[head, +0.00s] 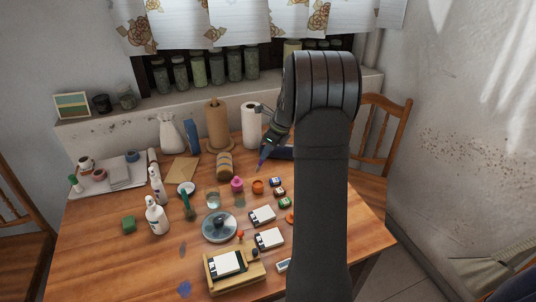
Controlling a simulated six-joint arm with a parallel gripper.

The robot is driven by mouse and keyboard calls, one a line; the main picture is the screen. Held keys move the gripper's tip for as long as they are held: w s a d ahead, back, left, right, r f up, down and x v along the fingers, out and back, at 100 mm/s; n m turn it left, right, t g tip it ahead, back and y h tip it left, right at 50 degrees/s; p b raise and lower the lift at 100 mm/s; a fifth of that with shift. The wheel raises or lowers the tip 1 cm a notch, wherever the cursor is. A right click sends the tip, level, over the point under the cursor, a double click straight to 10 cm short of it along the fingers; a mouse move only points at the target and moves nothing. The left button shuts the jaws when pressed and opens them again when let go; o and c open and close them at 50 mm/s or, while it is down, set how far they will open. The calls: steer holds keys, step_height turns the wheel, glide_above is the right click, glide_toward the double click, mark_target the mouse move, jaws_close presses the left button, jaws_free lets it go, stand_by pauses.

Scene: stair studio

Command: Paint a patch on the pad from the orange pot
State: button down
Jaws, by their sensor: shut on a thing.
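My gripper (269,147) hangs over the back middle of the table, shut on a slim purple brush (261,160). The brush points down and left, its lower end above the table. A small open orange pot (258,186) stands just below it in the picture, apart from the brush. White pads with dark edges lie nearer the front: one (263,215) at middle right, another (270,238) below it, and one (229,263) on a wooden stand at the front. I cannot tell which is the task's pad, and no paint patch is clear on them.
Small dark pots (279,194) stand right of the orange pot, and a pink bottle (237,184) left of it. A round lidded dish (220,226), a glass (213,200) and white bottles (157,218) stand farther left. Paper rolls (251,127) stand behind. The front left table is mostly clear.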

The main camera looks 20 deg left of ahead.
steer(key=shift+f, duration=2.7)
steer(key=shift+f, duration=0.75)
steer(key=shift+r, duration=0.1)
steer(key=shift+r, duration=3.5)
steer(key=shift+d, duration=0.1)
